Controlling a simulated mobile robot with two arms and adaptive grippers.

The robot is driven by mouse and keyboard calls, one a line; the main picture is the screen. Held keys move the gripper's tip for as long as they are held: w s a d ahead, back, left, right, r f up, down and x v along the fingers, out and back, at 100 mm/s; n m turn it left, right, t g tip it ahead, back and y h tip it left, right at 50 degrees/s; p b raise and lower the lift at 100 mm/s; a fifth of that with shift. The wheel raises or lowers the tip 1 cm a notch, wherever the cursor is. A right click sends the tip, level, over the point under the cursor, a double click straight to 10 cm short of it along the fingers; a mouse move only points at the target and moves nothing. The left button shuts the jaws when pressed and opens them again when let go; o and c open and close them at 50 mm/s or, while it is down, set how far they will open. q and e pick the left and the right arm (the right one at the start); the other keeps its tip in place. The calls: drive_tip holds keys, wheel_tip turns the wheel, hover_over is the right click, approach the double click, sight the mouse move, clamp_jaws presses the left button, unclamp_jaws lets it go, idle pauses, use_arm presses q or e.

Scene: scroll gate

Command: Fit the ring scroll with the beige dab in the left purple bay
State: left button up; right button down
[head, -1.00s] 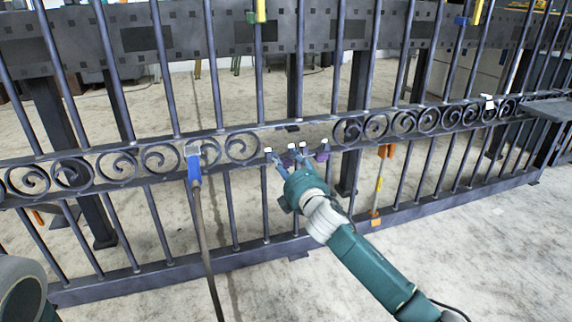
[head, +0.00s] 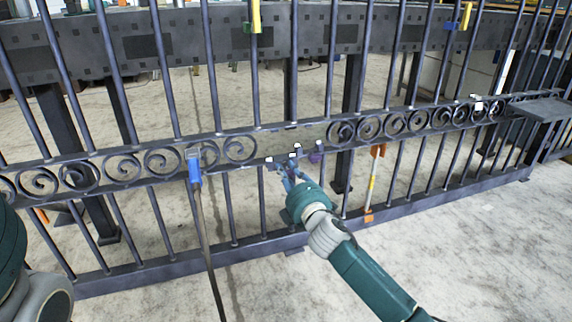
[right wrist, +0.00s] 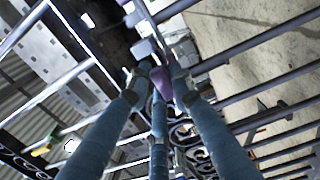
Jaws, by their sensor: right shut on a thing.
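The dark metal gate (head: 165,140) carries a row of spiral scrolls (head: 368,127) in its middle band, with a scroll-free gap (head: 285,141) right of centre. A purple piece (head: 316,157) sits at the gap's lower right; purple also shows among the fingers in the right wrist view (right wrist: 162,80). My right gripper (head: 293,156) is at the gap's lower rail, its pale fingertips close to it. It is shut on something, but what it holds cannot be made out. I cannot pick out a ring scroll or a beige dab. My left gripper is out of the head view.
A blue-and-grey fitting (head: 194,168) with a long rod hangs on the band left of the gap. Orange pieces (head: 377,151) and yellow pieces (head: 255,18) mark other bars. A grey ledge (head: 540,108) stands at the right. The floor in front is open.

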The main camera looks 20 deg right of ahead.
drive_tip(key=c, duration=1.5)
unclamp_jaws()
drive_tip(key=shift+f, duration=0.1)
drive_tip(key=s, duration=1.2)
drive_tip(key=shift+d, duration=0.2)
